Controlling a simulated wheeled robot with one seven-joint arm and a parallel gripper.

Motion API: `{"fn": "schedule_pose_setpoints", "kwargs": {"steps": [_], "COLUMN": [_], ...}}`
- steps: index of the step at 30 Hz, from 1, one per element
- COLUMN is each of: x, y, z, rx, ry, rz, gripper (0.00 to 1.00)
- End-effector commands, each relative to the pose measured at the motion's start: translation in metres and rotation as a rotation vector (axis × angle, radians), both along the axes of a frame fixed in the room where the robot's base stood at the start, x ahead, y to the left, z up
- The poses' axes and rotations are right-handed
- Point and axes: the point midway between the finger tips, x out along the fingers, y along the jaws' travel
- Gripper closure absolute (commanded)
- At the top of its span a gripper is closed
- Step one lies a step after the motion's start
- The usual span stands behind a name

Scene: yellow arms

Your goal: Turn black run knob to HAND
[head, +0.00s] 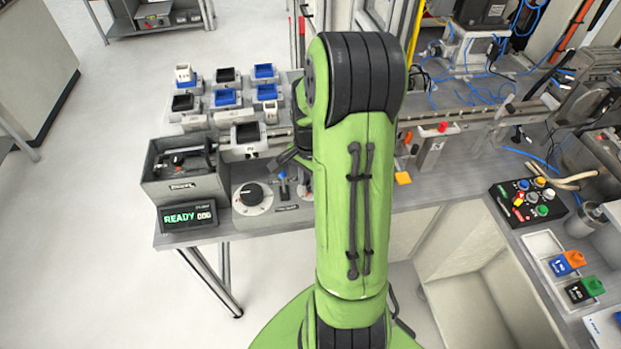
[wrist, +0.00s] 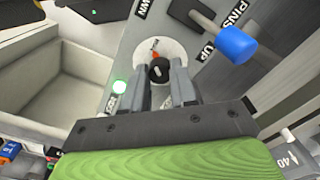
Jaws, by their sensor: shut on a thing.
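The black run knob (wrist: 159,71) sits on a round white plate (wrist: 142,53) with an orange mark beside it, in the wrist view. My gripper (wrist: 160,76) is shut on the knob, one finger on each side. A small label on the plate's left edge is too unclear to read. In the head view my green arm covers the gripper and most of this knob; only an edge of its plate (head: 305,186) shows right of the blue lever (head: 282,183).
A green lamp (wrist: 119,88) is lit left of the plate. A dial with a black knob (head: 251,194) and a READY display (head: 187,217) lie left. Several blocks stand behind.

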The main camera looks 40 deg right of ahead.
Motion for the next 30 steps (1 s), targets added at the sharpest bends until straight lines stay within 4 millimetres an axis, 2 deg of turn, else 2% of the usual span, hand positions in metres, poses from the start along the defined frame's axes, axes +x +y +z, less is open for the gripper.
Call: {"fn": "schedule_pose_setpoints", "kwargs": {"steps": [30], "x": [0.0003], "y": [-0.0001], "z": [0.0005], "rx": [-0.001], "ry": [-0.001], "rz": [0.920], "gripper": [1.00]}}
